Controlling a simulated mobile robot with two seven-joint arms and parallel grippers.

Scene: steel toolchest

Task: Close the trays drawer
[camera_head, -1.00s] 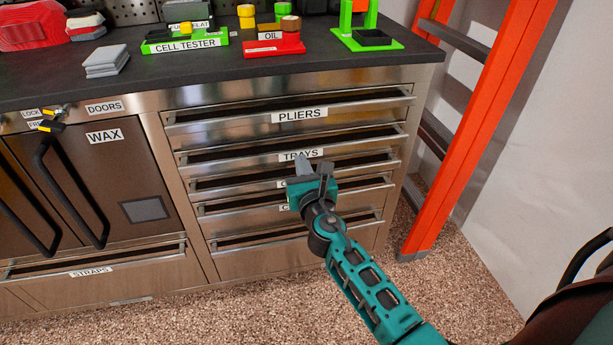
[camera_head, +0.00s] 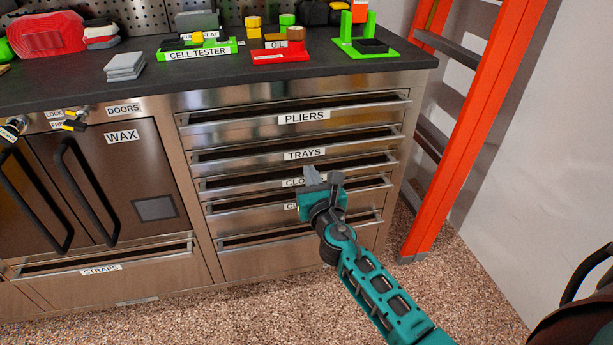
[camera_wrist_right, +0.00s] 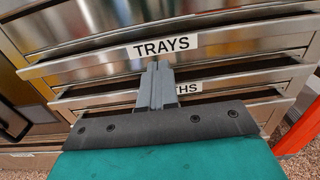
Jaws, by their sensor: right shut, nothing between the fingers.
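The trays drawer (camera_head: 349,148) is the second steel drawer down in the right-hand stack, with a white TRAYS label. In the head view its front looks about in line with the neighbouring fronts; I cannot tell whether a small gap is left. It also shows in the right wrist view (camera_wrist_right: 235,42), above the fingers. My right gripper (camera_head: 324,179) is shut and empty, in front of the drawers just below the TRAYS label. In the right wrist view its fingers (camera_wrist_right: 156,85) point at the drawer's lower edge and partly cover the label below. Contact cannot be told. My left gripper is not in view.
The pliers drawer (camera_head: 350,112) is above and further labelled drawers are below. A WAX cabinet door (camera_head: 118,185) stands left. An orange ladder (camera_head: 470,120) stands close on the right. The speckled floor in front is clear.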

